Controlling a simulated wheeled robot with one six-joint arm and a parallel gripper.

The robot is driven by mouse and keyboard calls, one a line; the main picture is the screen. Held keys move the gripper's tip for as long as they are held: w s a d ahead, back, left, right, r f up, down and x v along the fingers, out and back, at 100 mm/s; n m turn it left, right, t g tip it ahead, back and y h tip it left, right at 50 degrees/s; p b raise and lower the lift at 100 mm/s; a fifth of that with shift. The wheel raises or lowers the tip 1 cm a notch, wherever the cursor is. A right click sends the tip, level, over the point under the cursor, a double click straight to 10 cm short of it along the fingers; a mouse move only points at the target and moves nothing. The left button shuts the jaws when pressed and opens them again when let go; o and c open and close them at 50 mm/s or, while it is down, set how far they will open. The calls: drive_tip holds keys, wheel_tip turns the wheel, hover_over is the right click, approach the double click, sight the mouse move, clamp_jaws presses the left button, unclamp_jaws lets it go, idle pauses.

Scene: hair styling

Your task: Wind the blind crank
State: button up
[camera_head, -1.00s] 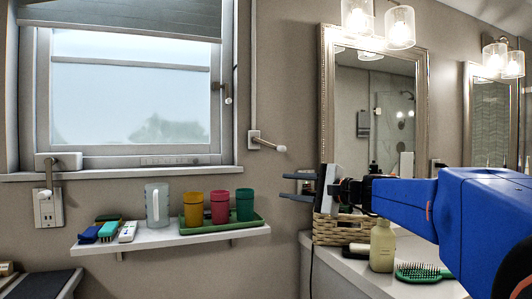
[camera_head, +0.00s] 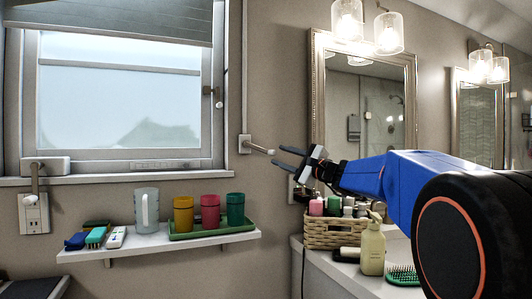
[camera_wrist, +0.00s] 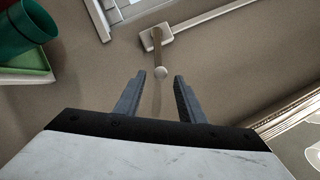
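The blind crank (camera_head: 256,147) is on the wall right of the window, below a thin vertical rod. I cannot tell whether the knob lies at finger depth. The grey blind (camera_head: 110,20) covers the top of the window.
A white shelf (camera_head: 150,243) below the window bears a mug, several coloured cups on a green tray (camera_head: 213,233) and brushes. A wicker basket (camera_head: 335,233), a bottle (camera_head: 372,248) and a green brush stand on the counter at right. A framed mirror (camera_head: 318,100) hangs behind my arm.

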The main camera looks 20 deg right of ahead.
sight(266, 151)
drive_tip(key=x, duration=0.8)
drive_tip(key=shift+w+a, duration=0.1)
drive_tip(key=shift+w, duration=0.2)
clamp_jaws()
